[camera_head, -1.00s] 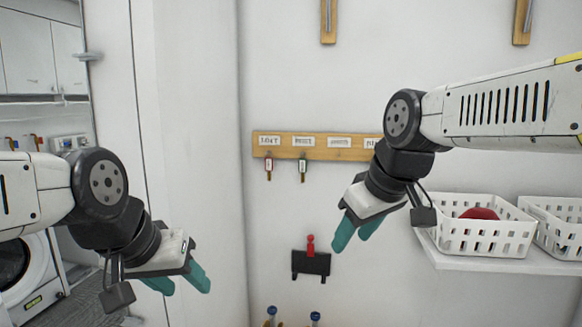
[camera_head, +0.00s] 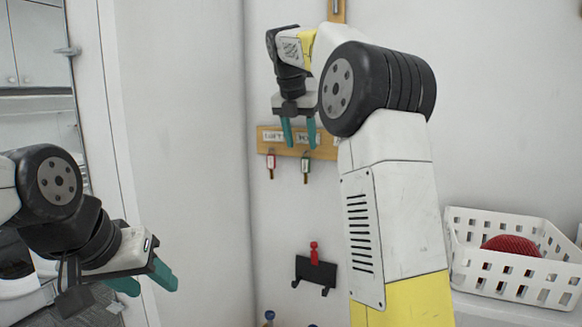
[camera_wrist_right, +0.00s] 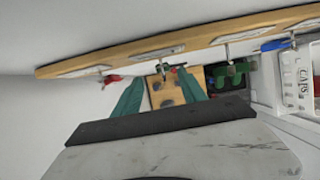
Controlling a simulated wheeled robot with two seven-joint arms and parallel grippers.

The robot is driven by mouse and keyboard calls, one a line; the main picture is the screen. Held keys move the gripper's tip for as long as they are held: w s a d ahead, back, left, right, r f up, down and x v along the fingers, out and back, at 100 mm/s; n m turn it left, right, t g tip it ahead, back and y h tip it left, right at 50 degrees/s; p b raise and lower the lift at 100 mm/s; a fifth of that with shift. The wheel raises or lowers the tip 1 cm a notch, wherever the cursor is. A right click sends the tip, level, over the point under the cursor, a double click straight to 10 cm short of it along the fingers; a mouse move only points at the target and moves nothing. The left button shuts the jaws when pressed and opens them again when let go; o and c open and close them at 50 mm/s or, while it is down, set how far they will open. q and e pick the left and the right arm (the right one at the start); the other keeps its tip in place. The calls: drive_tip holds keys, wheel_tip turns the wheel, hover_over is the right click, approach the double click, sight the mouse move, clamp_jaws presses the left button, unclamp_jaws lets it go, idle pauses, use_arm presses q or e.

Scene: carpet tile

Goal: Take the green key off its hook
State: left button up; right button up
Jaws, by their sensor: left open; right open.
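The green key (camera_head: 306,166) hangs from the wooden key rack (camera_head: 328,152) on the wall, under the second label. My right gripper (camera_head: 299,141) is open and empty in front of the rack, its fingers pointing down just above the green key in the head view. In the right wrist view, the small dark green shape of the key (camera_wrist_right: 164,69) shows between and beyond the open fingertips of my right gripper (camera_wrist_right: 163,82). My left gripper (camera_head: 151,284) is open and empty at lower left, away from the rack.
A red key (camera_head: 271,163) hangs just left of the green key. Below is a black wall holder (camera_head: 315,271) with a red item. A white basket (camera_head: 512,256) with a red object stands on a shelf at right. My right arm hides the rack's right part.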

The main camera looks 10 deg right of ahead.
sight(305, 152)
drive_tip(key=x, duration=0.7)
drive_tip(key=shift+d, duration=0.3)
drive_tip(key=shift+r, duration=0.1)
clamp_jaws()
